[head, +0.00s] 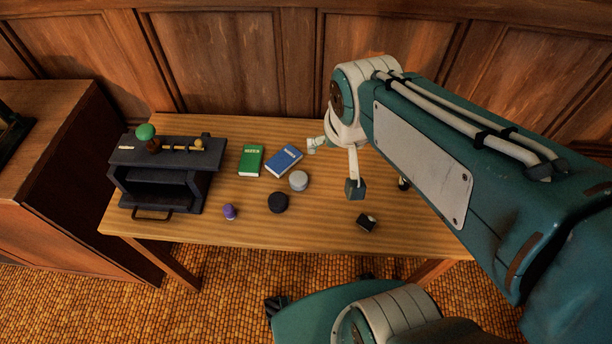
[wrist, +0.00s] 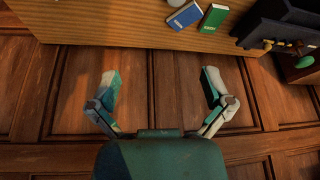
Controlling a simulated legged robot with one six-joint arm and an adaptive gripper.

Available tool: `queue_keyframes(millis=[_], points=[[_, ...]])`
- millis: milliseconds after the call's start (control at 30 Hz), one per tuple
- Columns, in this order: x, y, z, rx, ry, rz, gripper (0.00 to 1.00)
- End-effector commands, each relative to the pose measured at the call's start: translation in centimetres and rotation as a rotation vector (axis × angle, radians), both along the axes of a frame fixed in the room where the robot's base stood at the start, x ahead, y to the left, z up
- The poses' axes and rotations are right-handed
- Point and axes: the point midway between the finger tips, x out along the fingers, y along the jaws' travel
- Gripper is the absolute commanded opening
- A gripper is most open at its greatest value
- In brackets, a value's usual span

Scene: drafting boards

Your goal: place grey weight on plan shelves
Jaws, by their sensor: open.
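The grey weight (head: 298,181), a light grey round disc, lies on the wooden table just below the blue book in the head view.
On the table (head: 325,232) are a green book (head: 250,160), a blue book (head: 284,161), a black disc (head: 278,202), a purple piece (head: 230,212) and a small dark block (head: 367,222). A green-topped item (head: 146,135) stands on the shelves. Panelled wall closes the back.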

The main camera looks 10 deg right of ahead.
Motion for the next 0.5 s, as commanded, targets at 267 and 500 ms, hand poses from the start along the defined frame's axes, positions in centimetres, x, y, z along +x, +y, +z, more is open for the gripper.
queue_keyframes(millis=[267, 500], points=[[6.0, 1.4, -5.6, 0.018, 0.114, -0.084, 1.0], [10.0, 2.9, -12.0, 0.024, 0.201, -0.158, 1.0]])
